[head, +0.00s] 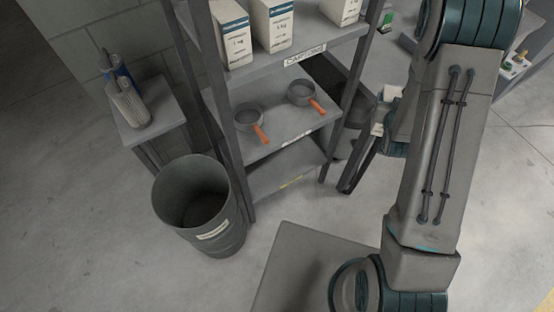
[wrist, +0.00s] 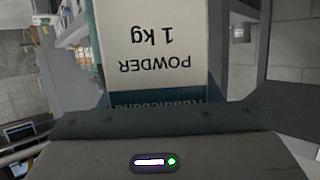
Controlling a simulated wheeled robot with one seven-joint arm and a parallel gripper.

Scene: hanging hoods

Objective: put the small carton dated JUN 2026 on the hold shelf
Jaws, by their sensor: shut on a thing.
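In the wrist view a white carton (wrist: 152,50) with a dark teal band fills the middle, close in front of my gripper (wrist: 160,122). Its print, "POWDER 1 kg", appears upside down. My gripper is shut on this carton; the fingertips are not clearly seen. No date on it is readable. In the head view my arm covers most of the gripper area, so the held carton cannot be made out surely there. Several similar white and blue cartons, such as one at the left (head: 233,36), stand on the upper shelf (head: 262,64). I cannot tell which shelf is the hold shelf.
A middle shelf (head: 275,140) holds two grey pans (head: 249,117) with orange handles. The bottom shelf (head: 280,172) looks empty and has a yellow label. A grey bin (head: 200,205) and a side stand (head: 150,108) with bottles are at the left. The floor at lower left is clear.

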